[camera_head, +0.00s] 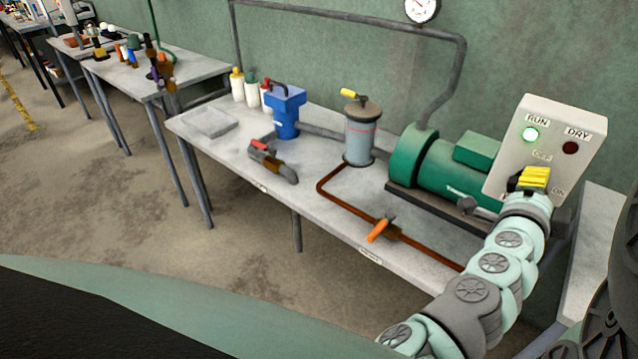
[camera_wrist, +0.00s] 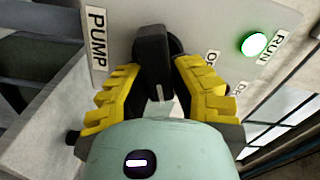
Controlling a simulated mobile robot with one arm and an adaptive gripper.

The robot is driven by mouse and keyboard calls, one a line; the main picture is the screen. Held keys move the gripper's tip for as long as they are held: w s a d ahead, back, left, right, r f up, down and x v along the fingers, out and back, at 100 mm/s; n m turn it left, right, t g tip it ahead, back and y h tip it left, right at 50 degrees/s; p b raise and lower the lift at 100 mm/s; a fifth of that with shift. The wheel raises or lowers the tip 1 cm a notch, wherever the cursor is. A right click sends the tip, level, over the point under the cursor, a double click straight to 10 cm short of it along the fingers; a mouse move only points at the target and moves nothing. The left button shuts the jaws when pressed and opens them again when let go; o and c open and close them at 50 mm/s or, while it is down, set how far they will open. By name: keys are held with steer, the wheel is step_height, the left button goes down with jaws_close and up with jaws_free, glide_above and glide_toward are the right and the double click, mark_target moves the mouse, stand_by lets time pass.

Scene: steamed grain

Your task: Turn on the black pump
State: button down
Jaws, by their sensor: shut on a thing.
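A pale control box (camera_head: 545,112) stands at the right end of the bench in the head view. Its green RUN lamp (camera_head: 530,134) is lit, and its DRY lamp (camera_head: 570,148) is dark red. In the wrist view the box face (camera_wrist: 215,25) carries a PUMP label (camera_wrist: 97,40) and a lit RUN lamp (camera_wrist: 254,44). My gripper (camera_head: 532,180) is at the lower part of the box. Its yellow fingers are shut on the black switch knob (camera_wrist: 153,48), one on each side. The visible pump motor (camera_head: 450,170) is green.
Left of the motor stand a glass-sided canister (camera_head: 361,135) and a blue housing (camera_head: 286,112). A copper pipe with an orange-handled valve (camera_head: 380,229) runs along the bench front (camera_head: 230,150). A gauge (camera_head: 422,9) hangs on the wall.

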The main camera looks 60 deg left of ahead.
steer(key=shift+f+m+b, duration=0.2)
steer(key=shift+m+b, duration=0.25)
steer(key=shift+m, duration=0.55)
steer(key=shift+f+m+b, duration=0.15)
steer(key=shift+m+b, duration=0.25)
steer(key=shift+m, duration=0.6)
steer(key=c, duration=0.8)
jaws_free()
steer(key=shift+r, duration=0.1)
